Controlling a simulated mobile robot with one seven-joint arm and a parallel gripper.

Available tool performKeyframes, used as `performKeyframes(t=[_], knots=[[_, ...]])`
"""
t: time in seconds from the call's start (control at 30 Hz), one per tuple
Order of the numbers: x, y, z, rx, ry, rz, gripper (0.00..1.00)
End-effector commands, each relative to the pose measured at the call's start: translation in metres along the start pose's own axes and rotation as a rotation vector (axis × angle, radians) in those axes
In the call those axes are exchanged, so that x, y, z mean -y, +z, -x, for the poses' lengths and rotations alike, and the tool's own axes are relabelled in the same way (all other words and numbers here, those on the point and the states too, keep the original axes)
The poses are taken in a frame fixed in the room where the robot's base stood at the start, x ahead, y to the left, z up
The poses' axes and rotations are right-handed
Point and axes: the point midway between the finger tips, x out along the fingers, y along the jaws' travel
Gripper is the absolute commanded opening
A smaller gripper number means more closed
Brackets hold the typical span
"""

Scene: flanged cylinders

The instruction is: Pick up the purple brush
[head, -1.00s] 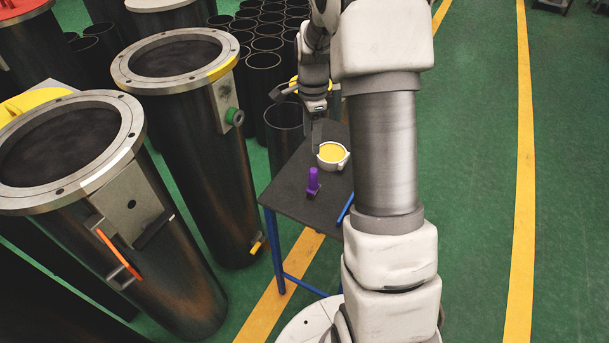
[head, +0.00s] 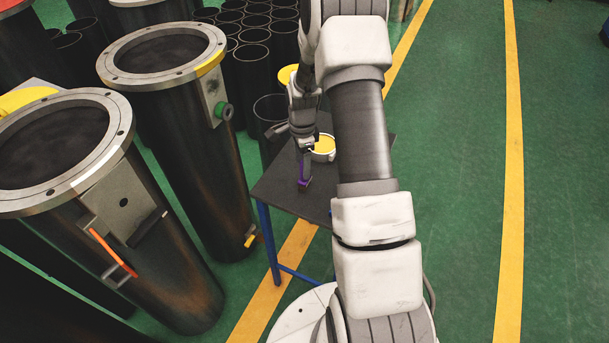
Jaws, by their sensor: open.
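The purple brush (head: 304,172) stands upright on the dark table (head: 278,187), its dark base on the tabletop. My gripper (head: 305,152) points down over the brush from above, and its fingers overlap the upper part of the handle in the picture. The jaws are open. The gripper and wrist hide the top of the brush, and I cannot tell whether the fingers touch it.
A white cup with yellow contents (head: 323,148) stands just behind the brush on the table. A large flanged cylinder (head: 200,150) is left of the table, with another (head: 150,250) nearer. Black tubes (head: 252,70) stand behind. Green floor at right is clear.

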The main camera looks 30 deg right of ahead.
Motion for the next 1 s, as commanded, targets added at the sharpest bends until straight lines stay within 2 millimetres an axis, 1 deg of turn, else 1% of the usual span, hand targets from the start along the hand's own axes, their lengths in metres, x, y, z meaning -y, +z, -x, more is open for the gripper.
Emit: performKeyframes(t=[0.17,0.3,0.4,0.63,0.77,0.8,0.87,0.9,0.97,1.0], knots=[[0.001,-0.007,-0.023,0.001,0.004,0.000,0.69],[0.001,-0.006,-0.039,0.001,0.002,0.001,0.69],[0.002,-0.007,-0.044,0.000,0.000,0.002,0.69],[0.002,-0.007,-0.044,0.000,0.000,0.001,0.69],[0.002,-0.007,-0.044,0.000,0.000,0.001,0.46],[0.002,-0.007,-0.044,0.000,0.000,0.001,0.39],[0.002,-0.007,-0.044,0.000,0.000,0.001,0.28],[0.002,-0.007,-0.044,0.000,0.000,0.001,0.21],[0.002,-0.007,-0.044,0.000,0.000,0.001,0.10],[0.002,-0.007,-0.044,0.000,0.000,0.001,0.03]])
